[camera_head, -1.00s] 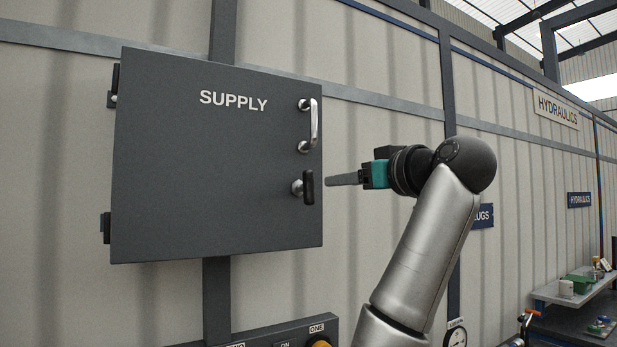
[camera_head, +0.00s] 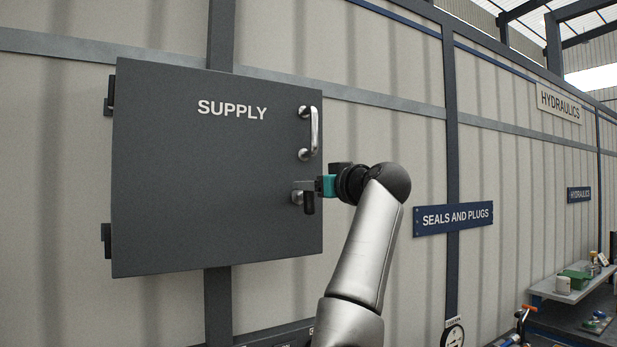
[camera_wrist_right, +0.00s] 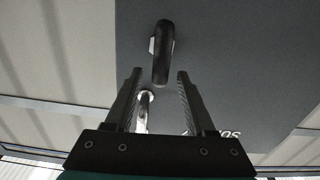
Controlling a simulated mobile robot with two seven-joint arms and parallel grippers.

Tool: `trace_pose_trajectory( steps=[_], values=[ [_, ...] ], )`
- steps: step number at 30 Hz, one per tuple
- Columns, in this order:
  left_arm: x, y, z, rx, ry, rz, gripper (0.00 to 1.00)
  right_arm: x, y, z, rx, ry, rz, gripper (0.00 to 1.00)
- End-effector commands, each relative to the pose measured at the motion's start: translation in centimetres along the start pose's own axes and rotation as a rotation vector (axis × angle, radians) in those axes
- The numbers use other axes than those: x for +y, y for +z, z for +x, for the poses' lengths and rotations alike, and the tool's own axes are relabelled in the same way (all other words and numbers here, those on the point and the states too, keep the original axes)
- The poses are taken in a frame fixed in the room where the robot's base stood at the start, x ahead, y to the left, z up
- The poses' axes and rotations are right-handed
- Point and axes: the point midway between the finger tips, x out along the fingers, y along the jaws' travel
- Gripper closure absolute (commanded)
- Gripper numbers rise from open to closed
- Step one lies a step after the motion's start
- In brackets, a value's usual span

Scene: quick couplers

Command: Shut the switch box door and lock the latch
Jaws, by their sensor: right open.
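The dark grey switch box door (camera_head: 200,180), marked SUPPLY, is seen face-on in the head view. No gap at its edges can be made out, and I cannot tell if it is fully flush. Its latch, a black lever (camera_head: 309,204) on a metal boss, points downward near the right edge. My right gripper (camera_head: 305,186) is at the latch. In the right wrist view the open gripper (camera_wrist_right: 155,78) has the black latch lever (camera_wrist_right: 162,55) just beyond and between its fingertips, with no visible grip on it. My left gripper is out of view.
A chrome pull handle (camera_head: 311,133) stands out from the door just above the latch; it also shows between the fingers in the right wrist view (camera_wrist_right: 145,110). Hinges (camera_head: 107,240) are on the door's left edge. A bench (camera_head: 565,292) with small items is at far right.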

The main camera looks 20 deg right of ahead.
Motion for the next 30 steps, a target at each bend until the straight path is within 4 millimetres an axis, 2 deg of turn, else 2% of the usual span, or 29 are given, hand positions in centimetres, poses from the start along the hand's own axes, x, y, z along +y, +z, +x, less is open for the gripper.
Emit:
trace_pose_trajectory(
  steps=[6, 17, 30],
  values=[
    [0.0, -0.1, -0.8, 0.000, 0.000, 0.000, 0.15, 0.0, -0.1, 1.6, 0.000, 0.000, 0.000, 0.45],
    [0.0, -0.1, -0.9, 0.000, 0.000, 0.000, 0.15, 0.0, 0.0, 1.9, 0.001, 0.001, 0.000, 0.45],
    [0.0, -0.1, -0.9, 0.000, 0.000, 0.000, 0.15, 0.0, 0.0, 1.9, 0.001, 0.001, 0.000, 0.93]
  ],
)
